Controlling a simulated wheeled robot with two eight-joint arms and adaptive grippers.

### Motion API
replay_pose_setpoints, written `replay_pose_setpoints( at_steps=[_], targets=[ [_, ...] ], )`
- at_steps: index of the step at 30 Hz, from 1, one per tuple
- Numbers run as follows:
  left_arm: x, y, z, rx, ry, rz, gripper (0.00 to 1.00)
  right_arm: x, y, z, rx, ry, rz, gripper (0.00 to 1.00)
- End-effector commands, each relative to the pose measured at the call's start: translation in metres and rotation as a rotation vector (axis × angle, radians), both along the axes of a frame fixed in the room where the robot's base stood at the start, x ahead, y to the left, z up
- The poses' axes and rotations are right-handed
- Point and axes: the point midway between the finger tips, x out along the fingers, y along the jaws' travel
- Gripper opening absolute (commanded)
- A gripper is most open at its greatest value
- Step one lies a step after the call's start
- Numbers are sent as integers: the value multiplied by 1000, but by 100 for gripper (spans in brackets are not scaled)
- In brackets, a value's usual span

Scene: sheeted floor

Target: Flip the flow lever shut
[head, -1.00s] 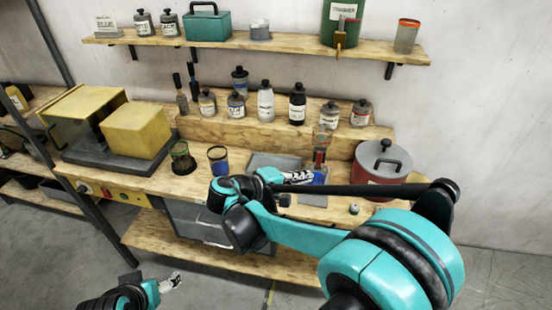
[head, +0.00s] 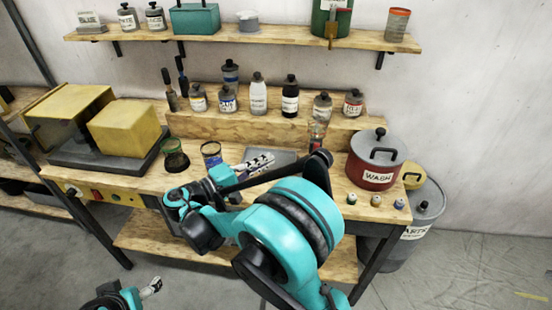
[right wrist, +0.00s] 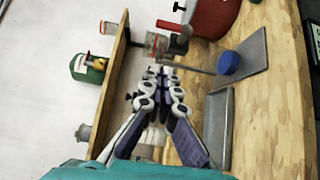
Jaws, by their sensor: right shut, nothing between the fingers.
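A clear jar (head: 321,115) on a grey fitting stands at the workbench's back right, also seen in the right wrist view (right wrist: 156,45). A red bar ending in a dark tip (right wrist: 168,24) juts from the fitting and looks like the flow lever; its exact position is hard to tell. My right gripper (head: 268,160) is shut and empty, left of this fitting. In the right wrist view its fingertips (right wrist: 162,72) point towards the jar, apart from the red bar. A grey rod runs beside a blue round part (right wrist: 228,63). My left gripper (head: 152,287) is low, away from the bench; its jaws are unclear.
A red WASH pot (head: 372,175) stands right of the fitting. Several bottles (head: 258,97) line the raised ledge behind. A green can with a brown tap (head: 331,22) is on the upper shelf.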

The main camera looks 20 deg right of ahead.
Motion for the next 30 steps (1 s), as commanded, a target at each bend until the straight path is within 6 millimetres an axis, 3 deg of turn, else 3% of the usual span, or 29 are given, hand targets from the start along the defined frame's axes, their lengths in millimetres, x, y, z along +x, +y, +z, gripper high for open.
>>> replay_pose_setpoints(
  at_steps=[12,15,21,30],
  targets=[
    [0,0,-23,0,0,0,76,19,-86,-2,1,0,-4,0],
    [0,0,-28,0,0,0,76,8,-99,-2,1,0,-3,0],
    [0,0,-33,0,0,0,76,-1,-113,-1,1,0,-2,0],
    [0,0,-33,0,0,0,76,-2,-115,0,1,0,0,0]
  ],
)
